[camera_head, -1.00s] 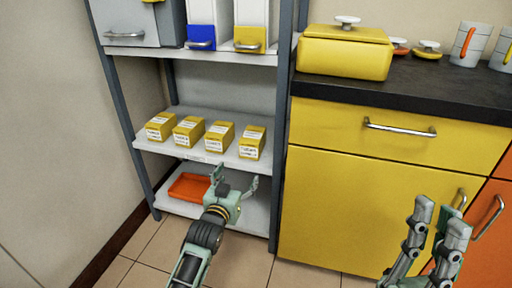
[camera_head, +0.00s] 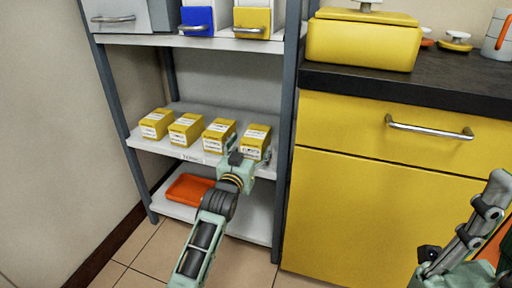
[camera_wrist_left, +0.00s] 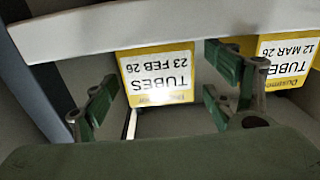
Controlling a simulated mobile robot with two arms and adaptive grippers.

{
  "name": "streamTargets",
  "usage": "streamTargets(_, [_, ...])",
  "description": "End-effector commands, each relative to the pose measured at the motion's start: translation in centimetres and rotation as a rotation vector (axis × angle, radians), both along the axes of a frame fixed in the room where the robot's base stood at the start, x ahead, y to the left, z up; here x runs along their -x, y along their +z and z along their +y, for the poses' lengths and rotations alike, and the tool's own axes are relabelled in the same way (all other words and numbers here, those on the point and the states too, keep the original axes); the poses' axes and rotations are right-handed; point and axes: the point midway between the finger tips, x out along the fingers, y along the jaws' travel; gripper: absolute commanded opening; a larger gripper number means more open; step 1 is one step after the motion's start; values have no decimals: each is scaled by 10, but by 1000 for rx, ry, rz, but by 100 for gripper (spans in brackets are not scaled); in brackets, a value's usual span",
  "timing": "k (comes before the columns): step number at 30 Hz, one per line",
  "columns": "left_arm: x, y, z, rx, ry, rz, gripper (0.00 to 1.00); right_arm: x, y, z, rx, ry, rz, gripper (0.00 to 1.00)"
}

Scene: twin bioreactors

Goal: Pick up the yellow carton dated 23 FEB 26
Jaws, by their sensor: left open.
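Several yellow cartons with white labels stand in a row on the middle shelf (camera_head: 180,153). The rightmost yellow carton (camera_head: 257,136) in the head view is the one whose label reads TUBES, 23 FEB 26, upside down, in the left wrist view (camera_wrist_left: 158,75). My left gripper (camera_head: 248,157) is open and empty just in front of this carton. In the wrist view its fingers (camera_wrist_left: 160,92) spread to either side of the label, apart from the carton as far as I can tell.
A neighbouring carton dated 12 MAR 26 (camera_wrist_left: 285,62) is close beside, partly behind a finger in the wrist view. A shelf post (camera_head: 284,150) stands to the right. An orange tray (camera_head: 190,189) lies on the shelf below. A yellow cabinet (camera_head: 375,210) is at right.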

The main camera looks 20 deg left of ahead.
Motion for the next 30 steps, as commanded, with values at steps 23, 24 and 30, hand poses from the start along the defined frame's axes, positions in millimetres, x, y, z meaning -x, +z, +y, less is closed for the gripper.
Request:
streamTargets(23, [-28,0,-1,0,0,1,55,0,8,2,5,-2,-52,0])
streamTargets(24, [-28,0,-1,0,0,1,52,0,7,2,5,-2,-52,0])
streamTargets(30, [-28,0,-1,0,-1,1,34,0,7,2,5,-2,-52,0])
